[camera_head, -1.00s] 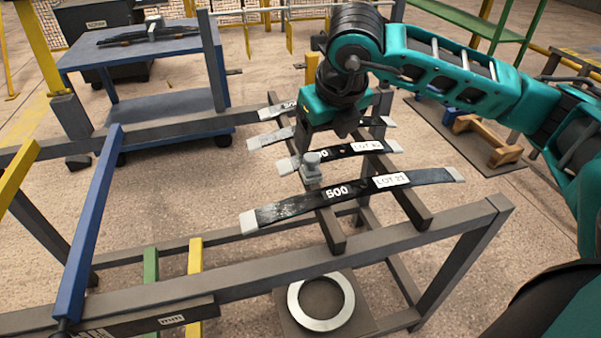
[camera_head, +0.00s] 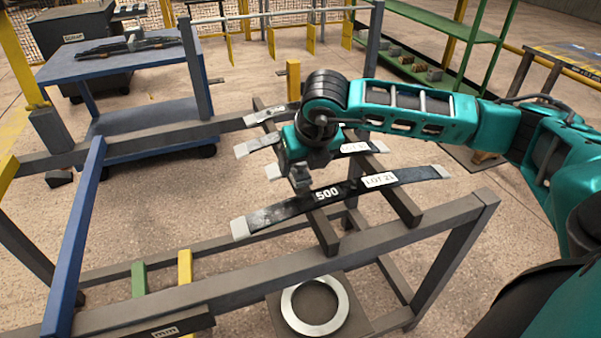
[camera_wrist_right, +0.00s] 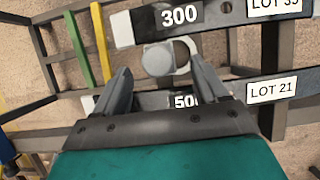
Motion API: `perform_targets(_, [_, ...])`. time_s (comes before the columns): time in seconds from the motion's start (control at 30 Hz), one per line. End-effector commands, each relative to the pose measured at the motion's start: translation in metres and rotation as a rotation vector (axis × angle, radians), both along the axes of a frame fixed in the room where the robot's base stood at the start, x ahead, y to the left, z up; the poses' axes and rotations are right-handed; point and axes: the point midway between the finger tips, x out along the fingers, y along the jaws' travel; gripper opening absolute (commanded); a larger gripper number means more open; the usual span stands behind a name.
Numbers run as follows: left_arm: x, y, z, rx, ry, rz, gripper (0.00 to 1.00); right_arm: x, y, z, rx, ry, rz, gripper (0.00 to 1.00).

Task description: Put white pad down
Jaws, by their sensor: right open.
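The leaf spring marked 300 (camera_wrist_right: 210,17) has a white end and lies behind the piece. My left gripper is out of view.
Several leaf springs lie across the rails of a grey metal rack (camera_head: 250,283). A white ring (camera_head: 315,306) lies on a dark plate below. A blue post (camera_head: 77,235) stands at the left, with a blue cart (camera_head: 110,62) behind. Open floor lies around the rack.

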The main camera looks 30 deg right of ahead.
Motion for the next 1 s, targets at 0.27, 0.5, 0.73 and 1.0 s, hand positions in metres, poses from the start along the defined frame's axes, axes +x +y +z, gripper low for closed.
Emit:
perform_targets(0.27, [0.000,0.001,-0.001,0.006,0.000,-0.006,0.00,0.013,-0.003,-0.028,0.000,0.001,0.000,0.72])
perform_targets(0.5, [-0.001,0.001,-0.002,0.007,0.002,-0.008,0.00,0.013,-0.003,-0.029,0.000,0.001,0.001,0.70])
perform_targets(0.73, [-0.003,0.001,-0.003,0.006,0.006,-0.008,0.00,0.013,-0.003,-0.028,0.000,0.001,0.000,0.48])
perform_targets(1.0, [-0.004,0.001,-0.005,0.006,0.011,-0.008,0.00,0.013,-0.003,-0.028,0.000,0.001,0.000,0.23])
